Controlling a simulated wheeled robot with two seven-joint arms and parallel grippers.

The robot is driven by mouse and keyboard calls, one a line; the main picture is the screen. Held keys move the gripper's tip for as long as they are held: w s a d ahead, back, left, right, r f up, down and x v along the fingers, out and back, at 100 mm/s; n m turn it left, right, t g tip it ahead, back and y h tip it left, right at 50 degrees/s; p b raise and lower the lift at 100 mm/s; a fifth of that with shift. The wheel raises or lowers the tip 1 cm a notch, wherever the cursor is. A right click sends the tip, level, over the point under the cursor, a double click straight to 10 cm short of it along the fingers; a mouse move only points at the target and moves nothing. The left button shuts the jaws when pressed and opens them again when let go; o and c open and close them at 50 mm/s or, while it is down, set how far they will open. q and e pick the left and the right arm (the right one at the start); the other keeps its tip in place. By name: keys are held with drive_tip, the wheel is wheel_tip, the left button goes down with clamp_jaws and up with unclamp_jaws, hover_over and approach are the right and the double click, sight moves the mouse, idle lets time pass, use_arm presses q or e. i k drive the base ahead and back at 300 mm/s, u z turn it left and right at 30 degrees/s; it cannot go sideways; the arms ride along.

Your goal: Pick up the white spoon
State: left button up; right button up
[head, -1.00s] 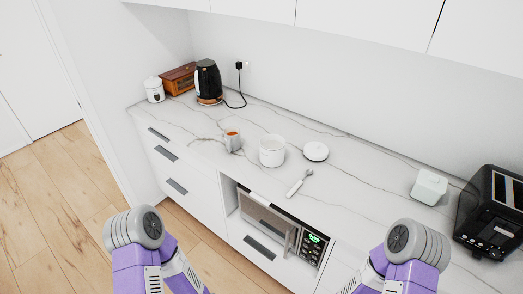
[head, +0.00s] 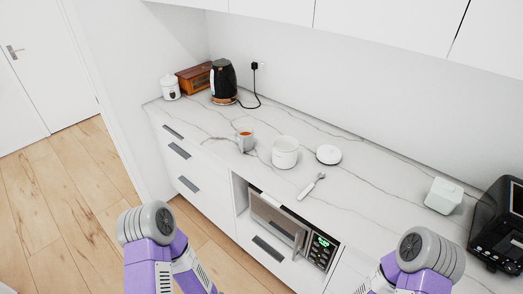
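A white spoon (head: 311,186) lies on the marble counter, near its front edge, above the microwave. It has a pale handle toward the front and a greyer end toward the back right. My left arm shows at the bottom left and my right arm at the bottom right, both in front of the counter and well apart from the spoon. Neither gripper's fingers show in the head view.
A white canister (head: 285,152) and its round lid (head: 328,154) stand behind the spoon. A mug (head: 245,140) is further left. A kettle (head: 223,82), a wooden box (head: 194,78) and a white jar (head: 170,87) stand at the far left. A white container (head: 443,195) and black toaster (head: 498,228) are at right.

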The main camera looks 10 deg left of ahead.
sight(309, 188)
drive_tip(key=k, duration=0.55)
drive_tip(key=u, duration=0.65)
drive_tip(key=i, duration=1.45)
drive_tip(key=z, duration=0.7)
